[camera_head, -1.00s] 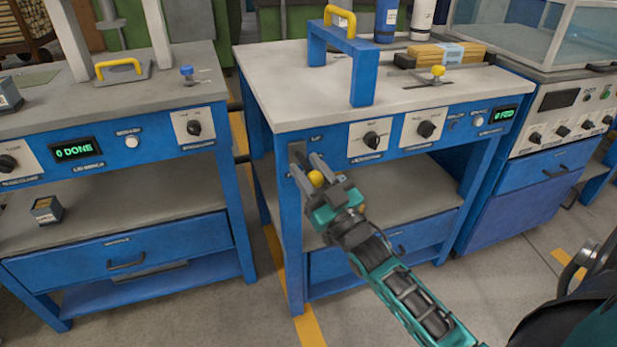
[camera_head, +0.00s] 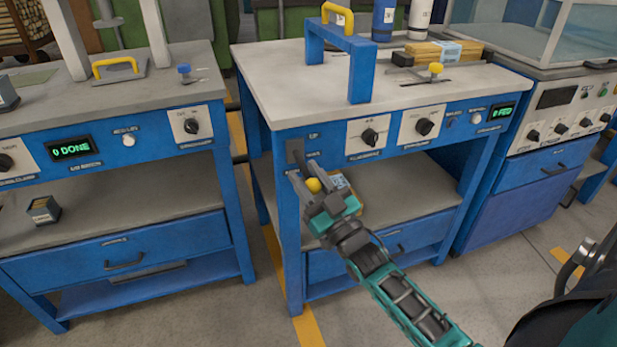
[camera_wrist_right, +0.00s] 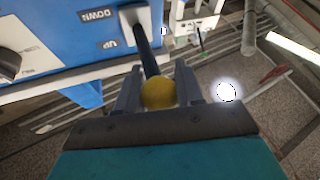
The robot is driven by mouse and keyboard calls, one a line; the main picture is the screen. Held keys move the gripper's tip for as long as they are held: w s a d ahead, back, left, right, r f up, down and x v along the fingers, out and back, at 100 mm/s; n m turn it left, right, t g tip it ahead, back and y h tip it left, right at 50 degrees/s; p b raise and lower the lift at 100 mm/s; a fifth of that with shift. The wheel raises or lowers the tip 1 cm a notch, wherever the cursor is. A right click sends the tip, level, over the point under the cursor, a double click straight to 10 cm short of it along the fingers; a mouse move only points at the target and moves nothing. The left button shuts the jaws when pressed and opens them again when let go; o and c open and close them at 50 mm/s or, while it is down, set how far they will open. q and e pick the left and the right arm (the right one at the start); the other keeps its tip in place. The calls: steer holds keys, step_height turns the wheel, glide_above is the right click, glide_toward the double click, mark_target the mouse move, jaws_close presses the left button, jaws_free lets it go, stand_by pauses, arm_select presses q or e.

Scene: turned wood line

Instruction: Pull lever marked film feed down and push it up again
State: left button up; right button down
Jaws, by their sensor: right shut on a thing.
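The lever has a dark shaft (camera_wrist_right: 145,50) and a yellow ball knob (camera_head: 313,185), and it sticks out of a grey slot plate (camera_head: 295,150) on the front left of the middle blue bench. My right gripper (camera_head: 315,188) is shut on the knob, which also shows between its fingers in the right wrist view (camera_wrist_right: 158,93). The lever slants downward out of the plate. UP and DOWN labels (camera_wrist_right: 97,15) appear upside down beside it in the wrist view. The lever's name label is too small to read. My left gripper is out of view.
The bench panel has two dark knobs (camera_head: 370,136) and a green FED display (camera_head: 501,112). A box with a white label (camera_head: 343,187) lies on the shelf behind my gripper. Another bench (camera_head: 120,190) stands at left with a gap between. Grey floor lies in front.

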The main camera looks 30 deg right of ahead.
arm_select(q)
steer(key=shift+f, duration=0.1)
arm_select(e)
steer(key=shift+a+f+g, duration=0.15)
steer(key=shift+f+g, duration=0.15)
steer(key=shift+f, duration=0.65)
steer(key=c, duration=1.1)
jaws_free()
steer(key=shift+c, duration=0.2)
steer(key=shift+o, duration=0.7)
steer(key=shift+f, duration=0.1)
steer(key=shift+o, duration=1.2)
steer(key=shift+w+r, duration=0.1)
steer(key=shift+r, duration=0.2)
arm_select(q)
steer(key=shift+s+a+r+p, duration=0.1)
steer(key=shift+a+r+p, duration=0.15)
steer(key=shift+p, duration=0.45)
arm_select(e)
steer(key=v, duration=1.3)
